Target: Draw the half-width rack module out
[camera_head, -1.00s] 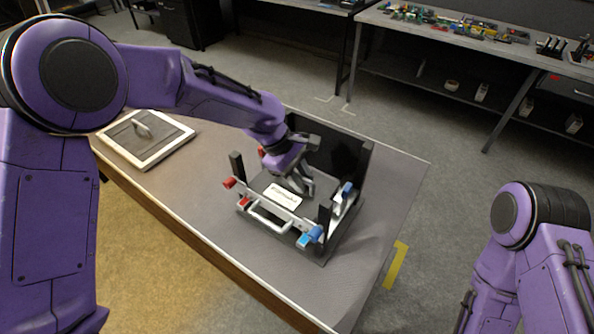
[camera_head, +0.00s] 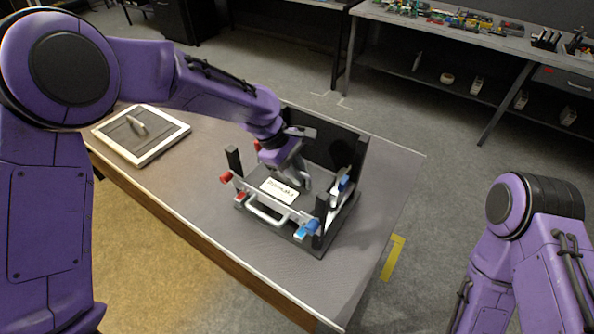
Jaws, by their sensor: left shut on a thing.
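The rack module is a low grey unit with a white label (camera_head: 279,191) on top and a pale bar handle (camera_head: 264,213) along its front. It sits in a dark frame (camera_head: 338,153) on the table, with red knobs (camera_head: 225,177) at its left and blue knobs (camera_head: 307,229) at its right. My left gripper (camera_head: 298,180) reaches down from behind onto the module top, just beyond the label. It is shut on part of the module; its own fingers hide the gripped part. My right arm shows at the lower right, but its gripper is out of view.
The grey table (camera_head: 190,185) is clear in front and to the right of the frame. Dark posts (camera_head: 320,222) stand at the frame's corners. A cluttered bench (camera_head: 480,30) stands behind.

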